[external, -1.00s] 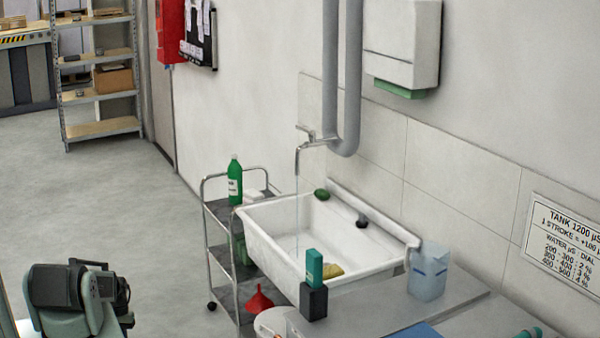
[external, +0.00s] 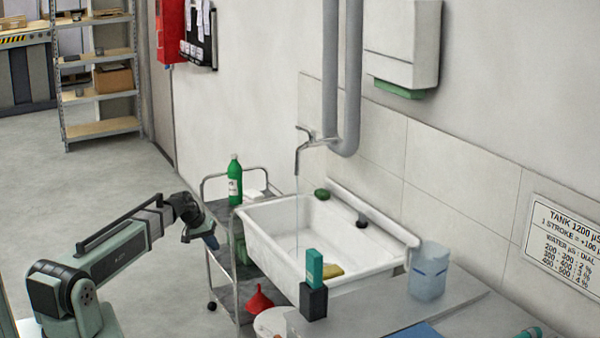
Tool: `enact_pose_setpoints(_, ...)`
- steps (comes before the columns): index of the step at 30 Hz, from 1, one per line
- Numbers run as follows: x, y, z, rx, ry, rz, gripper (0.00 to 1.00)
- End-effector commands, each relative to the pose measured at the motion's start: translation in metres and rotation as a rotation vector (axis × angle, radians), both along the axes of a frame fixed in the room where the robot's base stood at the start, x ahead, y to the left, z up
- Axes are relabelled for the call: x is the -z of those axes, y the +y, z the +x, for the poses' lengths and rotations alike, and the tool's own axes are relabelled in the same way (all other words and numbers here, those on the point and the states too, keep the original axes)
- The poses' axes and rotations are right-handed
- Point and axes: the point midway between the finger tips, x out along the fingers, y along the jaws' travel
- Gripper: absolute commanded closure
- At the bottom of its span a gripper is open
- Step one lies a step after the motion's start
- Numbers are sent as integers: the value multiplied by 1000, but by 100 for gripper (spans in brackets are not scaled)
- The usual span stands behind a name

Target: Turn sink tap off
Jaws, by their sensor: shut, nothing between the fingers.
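The metal sink tap (external: 312,143) sticks out from the wall beside the grey pipes. Its small lever (external: 303,129) sits on top, and its spout bends down over the sink. A thin stream of water (external: 297,190) falls from the spout into the white sink (external: 350,282). My gripper (external: 210,241) is at the left, lower than the tap and apart from it, in front of the trolley. It points downward and is shut and empty.
A metal trolley (external: 226,289) with a green bottle (external: 235,185) stands between my gripper and the sink. A red funnel (external: 259,299), a teal box in a dark holder (external: 314,300) and a clear jug (external: 429,272) are near the sink's front. Above the sink is free air.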

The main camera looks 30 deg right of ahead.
Motion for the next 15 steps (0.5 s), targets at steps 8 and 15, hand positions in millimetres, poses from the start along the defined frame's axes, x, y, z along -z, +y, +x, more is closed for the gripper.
enact_pose_setpoints(8,-131,-109,-15,-128,137,-316,100)
enact_pose_setpoints(15,-243,-167,-5,-386,475,-595,100)
